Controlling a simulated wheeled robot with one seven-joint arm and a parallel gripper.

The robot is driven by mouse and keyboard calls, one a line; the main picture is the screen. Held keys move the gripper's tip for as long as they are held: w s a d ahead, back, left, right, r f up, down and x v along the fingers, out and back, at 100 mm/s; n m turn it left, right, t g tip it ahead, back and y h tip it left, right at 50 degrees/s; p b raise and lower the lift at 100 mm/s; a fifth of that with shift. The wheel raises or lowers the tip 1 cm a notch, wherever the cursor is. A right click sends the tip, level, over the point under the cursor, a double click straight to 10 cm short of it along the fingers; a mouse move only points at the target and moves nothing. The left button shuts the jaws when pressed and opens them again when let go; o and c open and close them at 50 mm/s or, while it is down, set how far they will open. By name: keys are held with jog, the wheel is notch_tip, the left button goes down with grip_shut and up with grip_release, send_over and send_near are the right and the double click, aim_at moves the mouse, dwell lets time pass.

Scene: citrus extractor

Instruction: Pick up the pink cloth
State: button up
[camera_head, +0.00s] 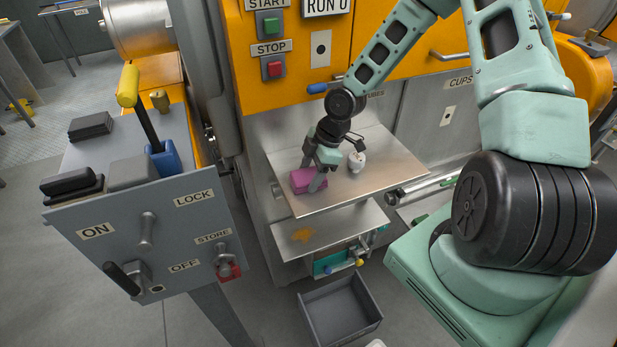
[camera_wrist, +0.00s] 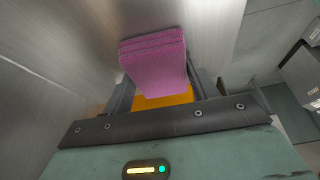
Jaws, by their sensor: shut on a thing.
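The pink cloth (camera_head: 302,181) is a folded magenta stack at the left part of the metal shelf in the head view. In the wrist view the cloth (camera_wrist: 155,62) fills the space between the fingers, its folded layers facing the camera. My gripper (camera_head: 316,178) reaches down to the cloth from above. In the wrist view my gripper (camera_wrist: 157,88) has a finger on each side of the cloth and is shut on it. I cannot tell whether the cloth touches the shelf.
The metal shelf (camera_head: 385,185) also carries a small white object (camera_head: 356,161) right of my gripper. A lower shelf (camera_head: 340,225) bears an orange stain (camera_head: 302,235). A grey open bin (camera_head: 340,312) stands on the floor below. A control panel (camera_head: 150,235) with levers stands at left.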

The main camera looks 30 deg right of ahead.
aim_at(310, 175)
notch_tip(310, 175, up, 10)
jog(key=b, duration=0.1)
dwell(0.4)
